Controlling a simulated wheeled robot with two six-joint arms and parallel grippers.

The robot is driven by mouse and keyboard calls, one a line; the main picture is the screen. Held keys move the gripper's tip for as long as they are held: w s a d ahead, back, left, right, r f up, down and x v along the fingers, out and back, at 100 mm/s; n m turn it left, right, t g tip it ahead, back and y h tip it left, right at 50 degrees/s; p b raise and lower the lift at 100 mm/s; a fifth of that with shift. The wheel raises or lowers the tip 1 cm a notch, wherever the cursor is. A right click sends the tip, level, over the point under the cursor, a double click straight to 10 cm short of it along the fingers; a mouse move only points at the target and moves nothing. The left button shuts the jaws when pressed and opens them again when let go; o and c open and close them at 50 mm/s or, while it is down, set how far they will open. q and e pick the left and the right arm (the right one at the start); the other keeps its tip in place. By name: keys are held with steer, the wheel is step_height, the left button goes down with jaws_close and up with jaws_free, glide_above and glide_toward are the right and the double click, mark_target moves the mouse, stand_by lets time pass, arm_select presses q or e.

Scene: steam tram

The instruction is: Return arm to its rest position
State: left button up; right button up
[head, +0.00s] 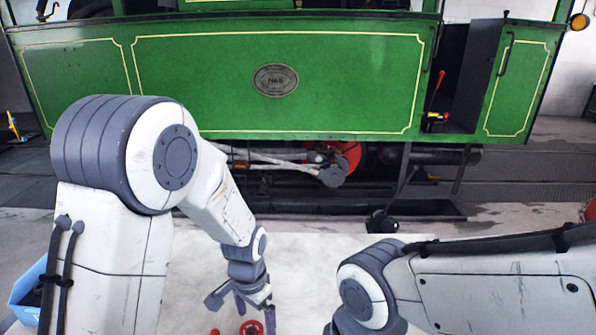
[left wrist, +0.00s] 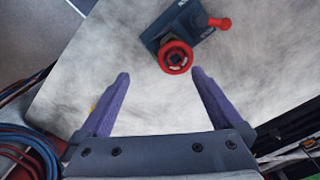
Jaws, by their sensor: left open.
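My left arm comes in from the left in the head view and reaches down to my left gripper (head: 256,308), which is over the white tabletop (head: 320,260). In the left wrist view my left gripper (left wrist: 160,75) is open, with two purple fingers apart and nothing between them. Just beyond the fingertips lies a dark blue device with a red wheel (left wrist: 176,57) and a red knob (left wrist: 218,22). The red wheel also shows at the bottom edge of the head view (head: 251,328). My right arm fills the lower right; its gripper is out of view.
The green steam tram (head: 340,85) stands across the back, with an open doorway and a red-handled lever (head: 436,92) at its right. A blue bin (head: 25,290) is at the lower left. Blue and red cables (left wrist: 38,140) lie left of the table in the wrist view.

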arm_select(q)
steer(key=s+d+r+b, duration=0.2)
steer(key=s+d+b, duration=0.1)
steer(key=s, duration=0.6)
steer(key=s+d+r+b, duration=0.3)
steer(key=s, duration=0.7)
steer(key=shift+r+h, duration=0.2)
steer(key=shift+h, duration=0.2)
